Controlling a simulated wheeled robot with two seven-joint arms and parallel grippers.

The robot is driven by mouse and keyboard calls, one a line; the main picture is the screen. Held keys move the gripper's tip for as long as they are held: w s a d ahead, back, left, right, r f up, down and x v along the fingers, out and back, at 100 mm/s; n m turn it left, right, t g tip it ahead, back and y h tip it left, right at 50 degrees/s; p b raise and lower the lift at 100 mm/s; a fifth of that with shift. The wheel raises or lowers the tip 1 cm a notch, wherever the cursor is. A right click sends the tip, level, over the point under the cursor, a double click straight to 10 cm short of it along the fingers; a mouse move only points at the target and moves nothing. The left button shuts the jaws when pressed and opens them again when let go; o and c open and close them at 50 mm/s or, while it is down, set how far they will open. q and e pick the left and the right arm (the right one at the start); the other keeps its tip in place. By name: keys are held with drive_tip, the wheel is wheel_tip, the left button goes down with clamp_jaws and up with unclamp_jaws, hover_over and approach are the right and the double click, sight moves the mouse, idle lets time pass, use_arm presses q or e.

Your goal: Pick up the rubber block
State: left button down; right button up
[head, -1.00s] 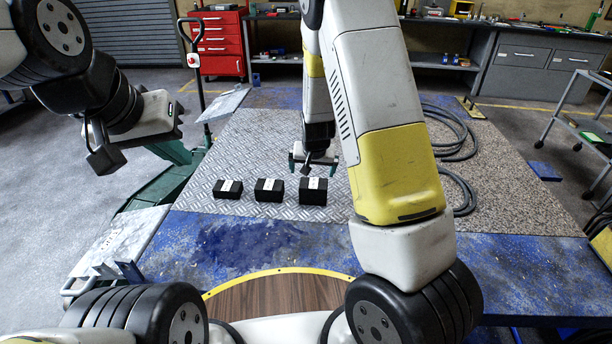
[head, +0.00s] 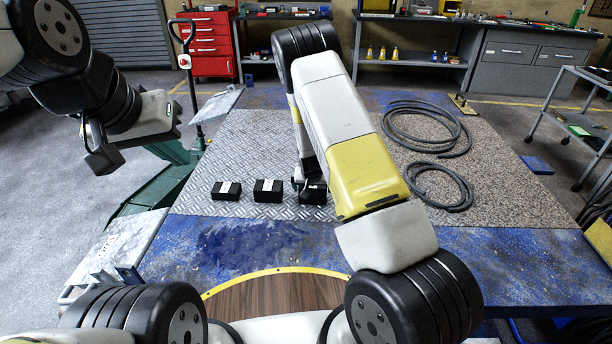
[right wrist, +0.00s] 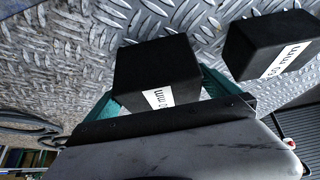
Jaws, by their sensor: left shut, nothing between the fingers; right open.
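Three black rubber blocks with white labels stand in a row on the tread plate: a left block (head: 227,190), a middle block (head: 268,190) and a right block (head: 314,194). My right gripper (right wrist: 160,84) is open, with its teal fingers on either side of one block (right wrist: 157,72), apparently the right one. Contact cannot be told. A neighbouring block (right wrist: 272,46) is at the upper right of the wrist view. In the head view my right arm hides most of that gripper. My left gripper (head: 172,112) is shut and empty, off to the left, its fingertips hardly visible.
The tread plate (head: 245,145) lies on a blue table (head: 230,245). Coiled black hoses (head: 440,185) lie on the speckled mat at right. A green jack (head: 150,190) with an upright handle stands at left. A red drawer cabinet (head: 208,45) is behind.

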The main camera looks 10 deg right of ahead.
drive_tip(key=shift+x, duration=1.4)
drive_tip(key=c, duration=1.6)
drive_tip(key=shift+c, duration=1)
drive_tip(key=shift+r, duration=0.15)
